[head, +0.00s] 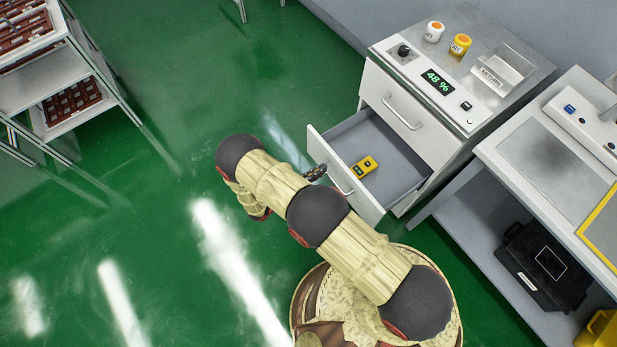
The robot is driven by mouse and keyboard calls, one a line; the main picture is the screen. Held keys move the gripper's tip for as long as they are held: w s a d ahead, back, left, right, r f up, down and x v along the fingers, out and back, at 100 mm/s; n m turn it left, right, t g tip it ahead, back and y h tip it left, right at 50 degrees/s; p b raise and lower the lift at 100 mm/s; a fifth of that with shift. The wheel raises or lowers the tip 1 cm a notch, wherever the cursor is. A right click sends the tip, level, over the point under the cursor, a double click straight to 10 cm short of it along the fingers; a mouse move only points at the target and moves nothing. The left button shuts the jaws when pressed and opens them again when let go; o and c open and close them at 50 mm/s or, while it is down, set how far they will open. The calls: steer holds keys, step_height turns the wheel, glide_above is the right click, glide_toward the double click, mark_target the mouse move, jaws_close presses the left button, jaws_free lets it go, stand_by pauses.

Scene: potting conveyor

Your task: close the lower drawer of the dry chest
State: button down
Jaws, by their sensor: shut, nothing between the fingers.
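The dry chest (425,105) stands at the upper right, light grey, with a display reading 48 % on its top panel. Its lower drawer (385,150) is pulled well out, and a small yellow device (364,167) lies inside it. The upper drawer (408,112) is shut. My gripper (318,172) is shut and empty, at the outer side of the lower drawer's front panel, near its handle (341,183). My arm hides part of the front panel, and I cannot tell whether the fingers touch it.
Two jars (434,31) and a labelled box (495,70) stand on the chest. A workbench (500,146) is close at the right, with a black case (543,265) on its lower shelf. A rack (40,83) with trays stands at upper left. The green floor left of the drawer is clear.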

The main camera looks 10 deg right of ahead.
mark_target(335, 160)
steer(key=shift+b+x, duration=0.4)
steer(key=shift+x, duration=1.55)
steer(key=b+x, duration=0.2)
steer(key=x, duration=2)
steer(key=shift+w+d, duration=0.2)
steer(key=shift+d, duration=0.15)
steer(key=shift+a, duration=0.15)
